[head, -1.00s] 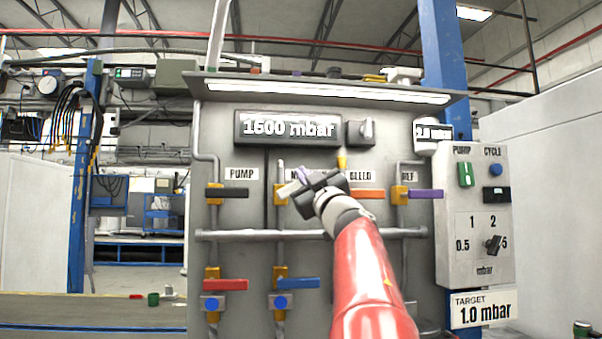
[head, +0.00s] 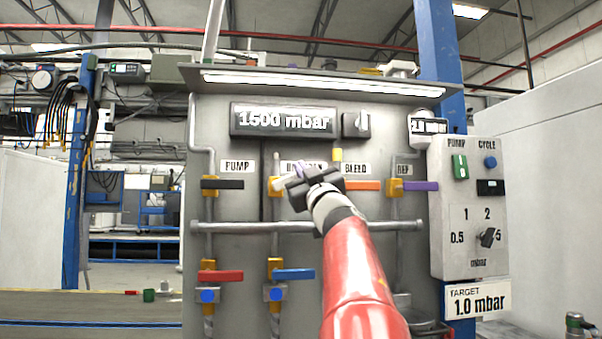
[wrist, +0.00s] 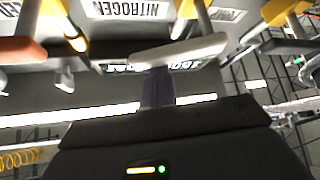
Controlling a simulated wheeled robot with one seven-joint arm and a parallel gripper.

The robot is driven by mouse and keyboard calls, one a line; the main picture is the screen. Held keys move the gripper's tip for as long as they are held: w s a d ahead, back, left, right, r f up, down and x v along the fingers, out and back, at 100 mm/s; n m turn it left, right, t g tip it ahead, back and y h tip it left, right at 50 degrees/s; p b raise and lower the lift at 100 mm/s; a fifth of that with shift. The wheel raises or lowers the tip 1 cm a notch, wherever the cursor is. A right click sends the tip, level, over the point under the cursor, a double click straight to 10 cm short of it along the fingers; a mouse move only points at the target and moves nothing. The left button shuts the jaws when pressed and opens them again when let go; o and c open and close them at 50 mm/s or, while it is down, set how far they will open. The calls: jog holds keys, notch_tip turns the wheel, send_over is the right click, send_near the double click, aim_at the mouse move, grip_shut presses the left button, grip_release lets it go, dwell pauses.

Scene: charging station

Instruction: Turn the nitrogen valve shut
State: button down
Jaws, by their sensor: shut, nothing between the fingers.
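The nitrogen valve has a yellow body (head: 274,187) and a pale grey-white lever (head: 287,182). In the head view the lever is partly hidden by my gripper (head: 301,171) and seems to point right, slightly raised. In the wrist view the lever (wrist: 190,48) crosses just beyond my shut, empty fingers (wrist: 157,78), below the upside-down NITROGEN label (wrist: 128,9). The fingertips overlap the lever's edge there; I cannot tell whether they touch it. The yellow valve body (wrist: 187,8) is at the top of the wrist view.
A black pump lever (head: 230,184) is left of the nitrogen valve. An orange bleed lever (head: 362,185) and a purple ref lever (head: 420,186) are to the right. A horizontal pipe (head: 245,227) runs below. The pressure display (head: 283,120) reads 1500 mbar.

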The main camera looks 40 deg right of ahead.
jog(key=m+h+b, duration=0.1)
jog(key=m, duration=0.1)
jog(key=f+m+h+b, duration=0.1)
jog(key=m+h, duration=0.1)
jog(key=f+m+g+h+b, duration=0.1)
jog(key=m, duration=0.1)
jog(key=shift+s+d+h, duration=0.1)
jog(key=shift+d+h, duration=0.25)
jog(key=shift+h, duration=0.05)
jog(key=shift+f, duration=0.1)
